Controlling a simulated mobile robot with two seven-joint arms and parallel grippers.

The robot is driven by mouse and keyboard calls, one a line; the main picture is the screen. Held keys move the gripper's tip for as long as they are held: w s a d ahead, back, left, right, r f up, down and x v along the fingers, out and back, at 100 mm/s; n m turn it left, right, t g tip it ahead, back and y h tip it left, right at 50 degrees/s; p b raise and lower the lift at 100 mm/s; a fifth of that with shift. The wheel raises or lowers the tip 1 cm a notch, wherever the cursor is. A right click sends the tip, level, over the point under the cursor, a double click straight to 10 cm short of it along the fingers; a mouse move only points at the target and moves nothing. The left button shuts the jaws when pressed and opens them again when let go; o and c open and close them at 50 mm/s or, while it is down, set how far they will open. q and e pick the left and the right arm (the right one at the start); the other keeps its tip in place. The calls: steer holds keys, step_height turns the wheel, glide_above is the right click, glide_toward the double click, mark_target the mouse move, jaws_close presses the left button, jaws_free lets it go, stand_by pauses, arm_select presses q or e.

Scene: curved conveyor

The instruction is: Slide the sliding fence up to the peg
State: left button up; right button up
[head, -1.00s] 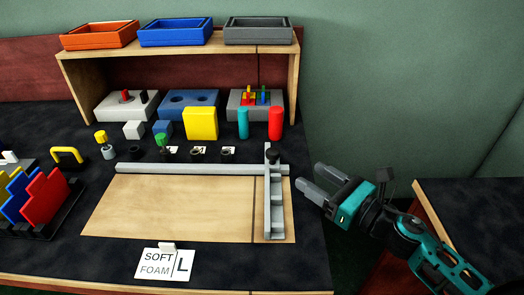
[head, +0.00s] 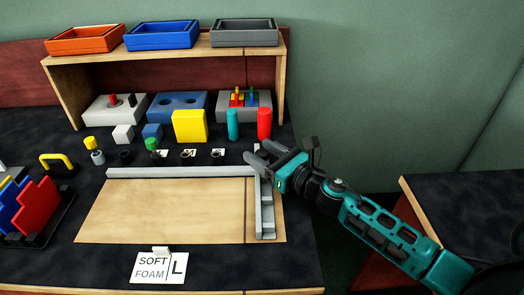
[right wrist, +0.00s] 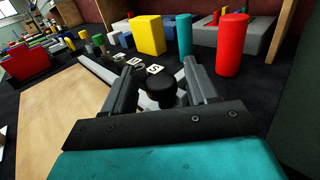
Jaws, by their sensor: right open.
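The sliding fence (head: 266,218) is a grey stepped bar at the right end of the wooden board, crossing one end of a long grey rail (head: 180,172). Its black knob (right wrist: 161,92) stands between the fingers of my right gripper (right wrist: 163,82) in the right wrist view. That gripper (head: 257,157) is open, with its fingers around the knob; I cannot tell if they touch it. Behind the rail stand several short black round pieces (head: 186,154) beside small white labels, and a green-topped piece (head: 151,144). I cannot tell which is the peg. My left gripper is out of view.
A yellow block (head: 189,126), a teal cylinder (head: 232,124) and a red cylinder (head: 264,124) stand behind the rail. The wooden board (head: 160,212) is bare. A SOFT FOAM L card (head: 158,267) lies in front. Coloured stepped pieces (head: 36,206) are at the left.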

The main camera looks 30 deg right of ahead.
steer(key=shift+w, duration=0.2)
steer(key=c, duration=0.7)
steer(key=shift+r, duration=0.1)
jaws_close()
steer(key=shift+r, duration=0.1)
